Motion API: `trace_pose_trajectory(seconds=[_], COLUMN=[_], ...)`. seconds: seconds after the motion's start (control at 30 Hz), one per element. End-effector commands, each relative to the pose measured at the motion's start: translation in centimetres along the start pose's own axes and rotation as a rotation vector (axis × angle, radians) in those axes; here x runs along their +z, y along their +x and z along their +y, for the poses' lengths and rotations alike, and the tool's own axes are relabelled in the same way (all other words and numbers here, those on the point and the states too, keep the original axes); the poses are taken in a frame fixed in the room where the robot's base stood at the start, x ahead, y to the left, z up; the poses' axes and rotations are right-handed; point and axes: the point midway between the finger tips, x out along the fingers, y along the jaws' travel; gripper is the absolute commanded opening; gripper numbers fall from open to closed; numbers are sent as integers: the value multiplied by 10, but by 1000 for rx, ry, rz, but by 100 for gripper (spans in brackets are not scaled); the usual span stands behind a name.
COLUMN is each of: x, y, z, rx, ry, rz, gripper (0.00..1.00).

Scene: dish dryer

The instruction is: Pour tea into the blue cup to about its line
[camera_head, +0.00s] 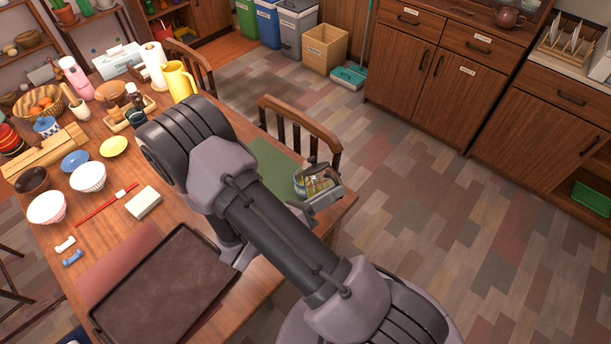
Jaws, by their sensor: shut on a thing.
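My gripper (319,187) is over the right end of the table, by the green mat. It is shut on a small round vessel (300,183) with a pale bluish side and yellow-green showing inside; the jaws partly hide it, and I cannot tell exactly what it is. A small blue-and-white cup (46,126) stands far from it at the table's left side. A brown teapot (509,17) sits on the far cabinet top. A yellow jug (178,82) stands at the table's back. I cannot make out a line on any cup.
The wooden table (150,238) holds a dark tray (165,285), bowls (88,177), a sponge-like block (143,201) and a paper towel roll (155,65). The green mat (268,160) lies partly behind my arm. A chair (300,125) stands close behind the gripper.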

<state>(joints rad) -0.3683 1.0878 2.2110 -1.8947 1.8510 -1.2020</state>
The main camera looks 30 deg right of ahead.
Motion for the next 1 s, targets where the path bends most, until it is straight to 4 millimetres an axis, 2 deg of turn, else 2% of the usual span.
trace_pose_trajectory(seconds=[1.0], x=[6], y=[0], z=[-1], rx=[-1], ry=[-27], rz=[0], gripper=[0])
